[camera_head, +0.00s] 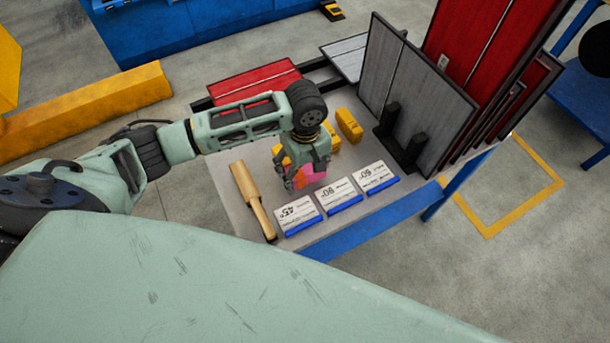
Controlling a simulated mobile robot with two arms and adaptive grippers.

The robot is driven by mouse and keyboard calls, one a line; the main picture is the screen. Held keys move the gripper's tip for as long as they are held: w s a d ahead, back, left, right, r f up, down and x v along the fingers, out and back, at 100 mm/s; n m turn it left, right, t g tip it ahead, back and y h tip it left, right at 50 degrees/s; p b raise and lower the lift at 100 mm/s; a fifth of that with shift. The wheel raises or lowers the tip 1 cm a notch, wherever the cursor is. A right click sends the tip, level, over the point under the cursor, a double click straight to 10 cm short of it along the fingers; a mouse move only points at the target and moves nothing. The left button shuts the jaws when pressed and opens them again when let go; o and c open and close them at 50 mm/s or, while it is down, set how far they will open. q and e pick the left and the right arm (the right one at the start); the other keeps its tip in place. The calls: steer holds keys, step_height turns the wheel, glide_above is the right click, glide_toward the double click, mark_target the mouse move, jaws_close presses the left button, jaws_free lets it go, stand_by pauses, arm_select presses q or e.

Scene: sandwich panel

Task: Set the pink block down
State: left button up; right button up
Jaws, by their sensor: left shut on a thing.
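The pink block (314,173) is small and partly hidden by my left gripper (306,180). My left arm comes in from the left and reaches over the grey table top (232,213), with the gripper pointing down. The gripper is shut on the pink block, just behind the labelled cards. An orange patch shows between the fingers beside the pink. I cannot tell whether the block touches the table. My right gripper does not show.
Cards marked 45 (297,214), 80 (338,195) and 60 (375,177) lie along the front edge. Yellow blocks (349,125) stand behind the gripper. A grey panel (414,90) stands upright in a black stand (402,145) at right.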

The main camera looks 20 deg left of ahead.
mark_target(305, 177)
arm_select(q)
steer(key=shift+f, duration=1.75)
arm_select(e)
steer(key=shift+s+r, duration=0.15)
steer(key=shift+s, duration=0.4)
arm_select(q)
steer(key=o, duration=0.9)
steer(key=shift+f, duration=0.15)
steer(key=o, duration=0.5)
steer(key=shift+s, duration=0.1)
steer(key=shift+c, duration=0.2)
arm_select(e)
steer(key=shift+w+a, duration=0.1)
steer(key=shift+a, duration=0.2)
